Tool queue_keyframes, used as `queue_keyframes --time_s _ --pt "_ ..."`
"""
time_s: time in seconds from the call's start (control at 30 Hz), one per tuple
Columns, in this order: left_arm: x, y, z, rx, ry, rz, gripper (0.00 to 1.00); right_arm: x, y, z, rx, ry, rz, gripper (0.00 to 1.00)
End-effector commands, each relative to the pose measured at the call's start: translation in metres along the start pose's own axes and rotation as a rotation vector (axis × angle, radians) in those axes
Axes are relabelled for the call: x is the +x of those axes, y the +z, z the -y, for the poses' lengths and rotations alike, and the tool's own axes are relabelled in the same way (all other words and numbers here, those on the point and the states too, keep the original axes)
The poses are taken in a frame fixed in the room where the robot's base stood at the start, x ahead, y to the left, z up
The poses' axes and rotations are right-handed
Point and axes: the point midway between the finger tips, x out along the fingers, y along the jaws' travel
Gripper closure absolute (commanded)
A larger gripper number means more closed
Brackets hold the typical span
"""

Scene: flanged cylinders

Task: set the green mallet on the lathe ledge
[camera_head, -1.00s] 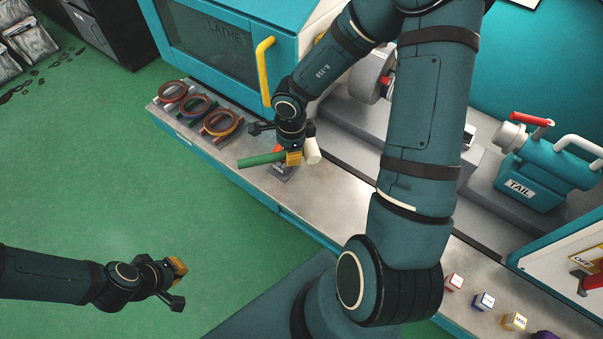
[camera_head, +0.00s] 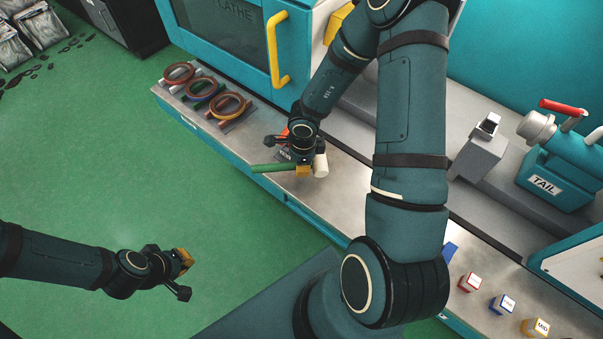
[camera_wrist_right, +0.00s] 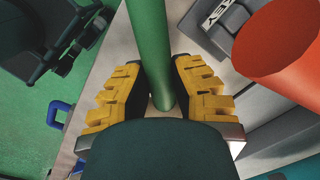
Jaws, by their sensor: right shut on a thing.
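The mallet has a green handle (camera_head: 272,168) and a pale head (camera_head: 321,164). My right gripper (camera_head: 303,171) is shut on the handle near the head. In the right wrist view, the green handle (camera_wrist_right: 150,45) runs between the yellow finger pads (camera_wrist_right: 160,92). The mallet is over the front part of the grey lathe ledge (camera_head: 345,195), with its handle end at the front edge. I cannot tell whether it touches the ledge. My left gripper (camera_head: 184,264) is away over the green floor at lower left; its opening is unclear.
Coloured rings (camera_head: 205,90) sit on the ledge left of the mallet. A red-handled key (camera_wrist_right: 280,45) in a grey labelled holder (camera_wrist_right: 213,18) stands close behind it. Small labelled blocks (camera_head: 503,303) and the tailstock (camera_head: 552,180) are right. Bare ledge lies right of the mallet.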

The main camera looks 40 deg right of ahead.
Motion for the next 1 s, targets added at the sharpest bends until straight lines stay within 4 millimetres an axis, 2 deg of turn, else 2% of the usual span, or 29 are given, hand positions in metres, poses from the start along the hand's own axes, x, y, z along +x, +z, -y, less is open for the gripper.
queue_keyframes --time_s 0.27,0.67,0.7,0.73,0.77,1.0 --pt "0.025 0.004 0.008 0.001 -0.004 0.004 1.00 0.040 -0.001 -0.001 -0.003 0.000 0.000 1.00" --pt "0.024 0.004 0.008 0.002 -0.004 0.003 1.00 0.044 -0.002 -0.001 -0.001 0.000 0.000 1.00" --pt "0.024 0.004 0.008 0.002 -0.004 0.004 1.00 0.044 -0.002 -0.001 -0.001 0.000 0.000 0.72" --pt "0.024 0.004 0.008 0.002 -0.004 0.004 1.00 0.044 -0.002 -0.001 -0.001 0.000 0.000 0.61" --pt "0.024 0.004 0.008 0.002 -0.004 0.004 1.00 0.044 -0.002 -0.001 -0.001 0.000 0.000 0.55" --pt "0.024 0.004 0.008 0.002 -0.004 0.004 1.00 0.044 -0.002 -0.001 -0.001 0.000 0.000 0.55"
